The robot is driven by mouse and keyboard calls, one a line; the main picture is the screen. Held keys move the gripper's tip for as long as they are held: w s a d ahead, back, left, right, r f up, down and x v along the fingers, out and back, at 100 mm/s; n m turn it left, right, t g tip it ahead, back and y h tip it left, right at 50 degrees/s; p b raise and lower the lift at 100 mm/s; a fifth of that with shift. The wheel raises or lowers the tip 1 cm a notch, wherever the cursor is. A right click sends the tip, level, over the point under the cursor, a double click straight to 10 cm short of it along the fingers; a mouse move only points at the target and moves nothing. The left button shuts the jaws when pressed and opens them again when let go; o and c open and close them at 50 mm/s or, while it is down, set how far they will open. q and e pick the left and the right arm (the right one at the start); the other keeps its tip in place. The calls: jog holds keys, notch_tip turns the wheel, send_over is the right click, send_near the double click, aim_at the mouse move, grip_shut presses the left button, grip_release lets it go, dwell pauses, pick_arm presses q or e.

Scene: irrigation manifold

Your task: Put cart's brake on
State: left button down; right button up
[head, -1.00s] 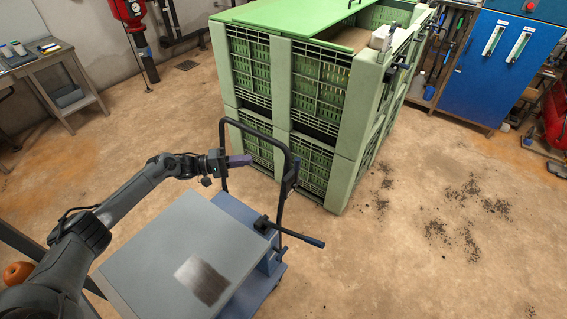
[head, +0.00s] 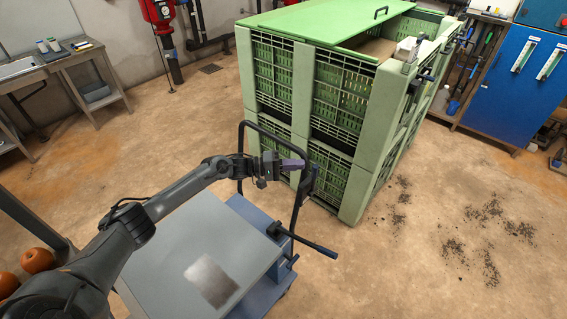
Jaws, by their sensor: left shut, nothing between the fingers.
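The cart (head: 262,292) is a blue platform cart with a black tube push handle (head: 246,124) at its far end and a large grey flat-topped box (head: 205,235) on it. A black lever with a long grip (head: 318,247) sticks out to the right, low by the handle, roughly level. My left gripper (head: 293,164), with purple fingers, is shut and empty. In the picture it lies across the handle's opening, its tip close to the right post; I cannot tell whether it touches. It is above the lever, apart from it. My right gripper is out of view.
Green stacked crates (head: 325,60) stand just behind the handle. A metal bench (head: 60,58) is at the far left and a blue cabinet (head: 520,85) at the far right. Dark debris (head: 480,235) lies on the open floor to the right.

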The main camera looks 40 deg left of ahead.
pick_arm(q)
jog(key=shift+d, duration=1.1)
